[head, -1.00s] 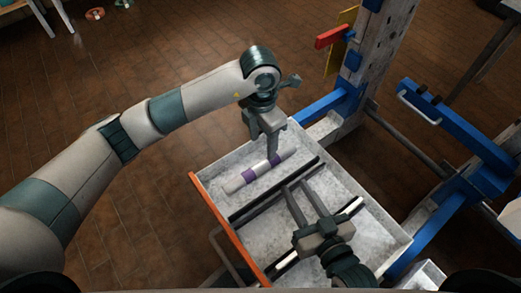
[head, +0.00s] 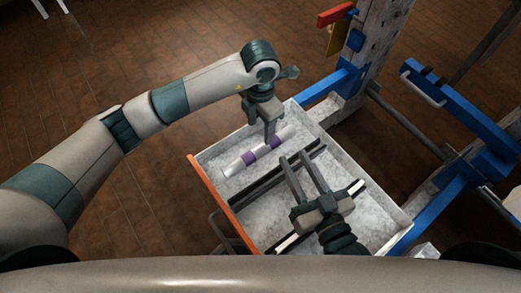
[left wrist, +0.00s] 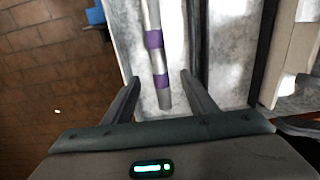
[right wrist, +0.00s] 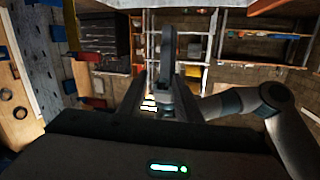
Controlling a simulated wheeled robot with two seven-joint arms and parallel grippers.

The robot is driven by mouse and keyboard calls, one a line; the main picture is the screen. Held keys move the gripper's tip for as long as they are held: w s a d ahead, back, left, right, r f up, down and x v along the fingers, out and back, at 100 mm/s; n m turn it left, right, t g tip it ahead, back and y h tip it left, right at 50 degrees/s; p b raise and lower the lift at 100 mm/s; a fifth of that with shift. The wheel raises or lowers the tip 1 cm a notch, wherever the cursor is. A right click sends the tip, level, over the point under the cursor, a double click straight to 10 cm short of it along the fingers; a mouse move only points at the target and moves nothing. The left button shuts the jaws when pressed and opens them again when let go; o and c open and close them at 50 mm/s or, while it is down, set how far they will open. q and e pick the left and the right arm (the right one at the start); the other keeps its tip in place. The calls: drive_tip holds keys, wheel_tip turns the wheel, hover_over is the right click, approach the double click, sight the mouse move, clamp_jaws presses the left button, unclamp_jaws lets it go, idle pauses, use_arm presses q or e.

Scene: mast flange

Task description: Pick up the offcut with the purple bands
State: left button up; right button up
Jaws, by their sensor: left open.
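The offcut with the purple bands (head: 262,150) is a pale rod with two purple bands. It lies in the left part of a grey tray (head: 231,201). In the left wrist view the offcut (left wrist: 157,63) runs upward, and its near end shows between the fingers. My left gripper (head: 269,138) is open and hangs over the offcut, hiding a bit of it in the head view. I cannot tell how high it is above it. My right gripper (head: 294,163) has its fingers apart over the tray's middle, by a dark divider (head: 262,187).
Another rod, dark with pale ends (head: 355,188), lies under my right gripper. The tray has an orange front edge (head: 222,203). A blue and grey frame with a post (head: 378,50) stands behind it, and a blue bar (head: 450,112) juts out at right. Brown floor is clear at left.

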use_arm(q)
hover_over(260, 147)
drive_tip(key=f, duration=0.6)
drive_tip(key=shift+s+b, duration=0.4)
drive_tip(key=shift+f, duration=0.55)
use_arm(e)
drive_tip(key=shift+s+a+r+t+y, duration=0.15)
drive_tip(key=shift+r+t+y, duration=0.1)
drive_tip(key=shift+r+t, duration=0.6)
drive_tip(key=shift+s+a+r+t+y, duration=0.2)
drive_tip(key=shift+r+t, duration=0.25)
drive_tip(key=shift+r, duration=0.75)
use_arm(q)
drive_tip(key=shift+f, duration=0.15)
use_arm(e)
drive_tip(key=shift+w, duration=0.1)
